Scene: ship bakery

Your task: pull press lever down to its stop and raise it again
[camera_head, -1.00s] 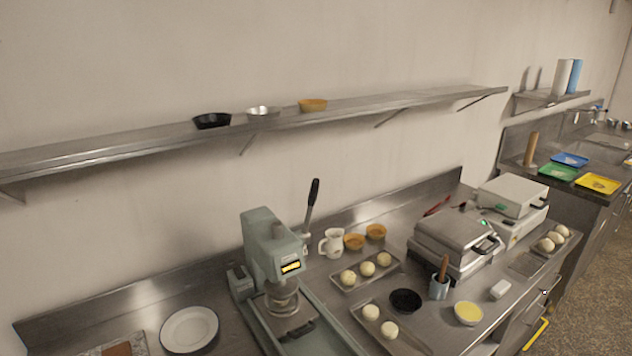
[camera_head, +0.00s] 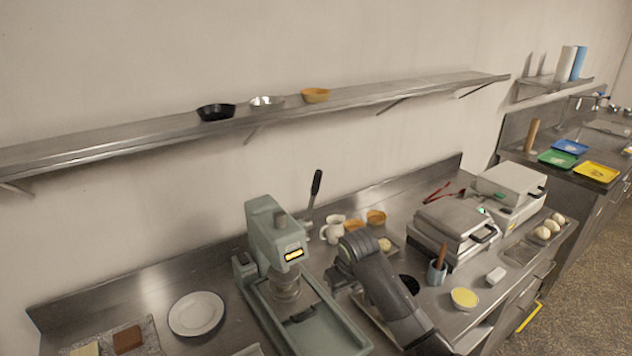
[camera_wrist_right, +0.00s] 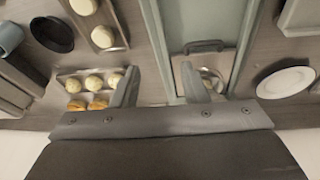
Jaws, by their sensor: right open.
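The press (camera_head: 268,233) is a grey-green machine on the steel counter, with a round metal head above a base plate. Its lever (camera_head: 316,183) has a black grip on a metal rod. It points up, tilted slightly right, on the press's right side. My right gripper (camera_head: 338,277) is in front and to the right of the press, below the lever and apart from it. Its two fingers (camera_wrist_right: 160,88) are spread and empty in the right wrist view, where the press base (camera_wrist_right: 172,30) shows beyond them. The lever does not show clearly there. My left gripper is not in view.
A white plate (camera_head: 196,313) lies left of the press. Dough balls on a tray (camera_wrist_right: 60,75) lie close to the gripper. A waffle iron (camera_head: 452,226) stands to the right.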

